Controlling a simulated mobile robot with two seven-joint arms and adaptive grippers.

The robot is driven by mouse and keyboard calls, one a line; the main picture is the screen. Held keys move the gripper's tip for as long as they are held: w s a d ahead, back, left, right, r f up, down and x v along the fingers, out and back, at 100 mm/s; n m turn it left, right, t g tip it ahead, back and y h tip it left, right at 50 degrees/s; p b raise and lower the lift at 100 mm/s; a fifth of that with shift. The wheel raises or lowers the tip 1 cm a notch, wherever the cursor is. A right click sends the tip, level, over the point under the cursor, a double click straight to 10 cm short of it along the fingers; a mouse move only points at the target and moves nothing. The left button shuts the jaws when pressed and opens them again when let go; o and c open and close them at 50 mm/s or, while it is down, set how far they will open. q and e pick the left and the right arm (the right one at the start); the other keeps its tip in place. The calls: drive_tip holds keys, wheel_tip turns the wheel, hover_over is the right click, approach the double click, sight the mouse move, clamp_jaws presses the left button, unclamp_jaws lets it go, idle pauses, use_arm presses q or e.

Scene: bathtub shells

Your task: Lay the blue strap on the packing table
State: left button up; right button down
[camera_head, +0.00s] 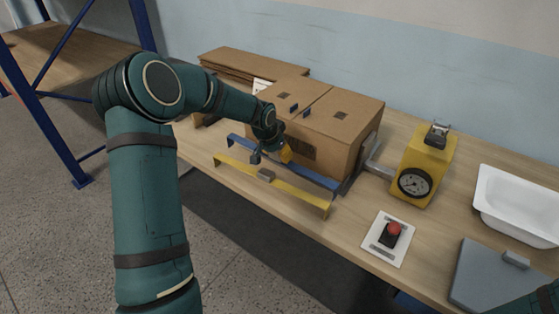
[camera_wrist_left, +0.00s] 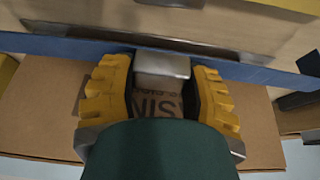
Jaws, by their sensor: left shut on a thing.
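The blue strap (camera_head: 318,178) runs along the front of a cardboard box (camera_head: 332,135), above the packing table (camera_head: 352,220). My left gripper (camera_head: 272,151) is at the strap's left half. In the left wrist view, its yellow fingers (camera_wrist_left: 160,95) are shut on the grey metal buckle (camera_wrist_left: 162,66) of the blue strap (camera_wrist_left: 60,46). Whether the strap touches the table is unclear. My right gripper is not in view; only a bit of my right arm shows at the lower right corner.
A yellow strap (camera_head: 300,199) with a grey buckle lies in front of the blue one. To the right are a yellow gauge unit (camera_head: 428,160), a red button panel (camera_head: 390,238), a white tray (camera_head: 520,213) and a grey case (camera_head: 495,280). Flat cardboard (camera_head: 250,62) lies behind.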

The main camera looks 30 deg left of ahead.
sight(277, 161)
use_arm(q)
drive_tip(key=shift+f, duration=1.55)
drive_tip(key=shift+f+b, duration=0.15)
drive_tip(key=shift+b, duration=0.2)
drive_tip(key=o, duration=1.2)
drive_tip(key=shift+c, duration=0.2)
drive_tip(key=shift+r, duration=0.25)
drive_tip(key=p+v, duration=0.2)
drive_tip(key=v, duration=0.9)
drive_tip(key=shift+s+r, duration=0.15)
drive_tip(key=shift+r, duration=0.25)
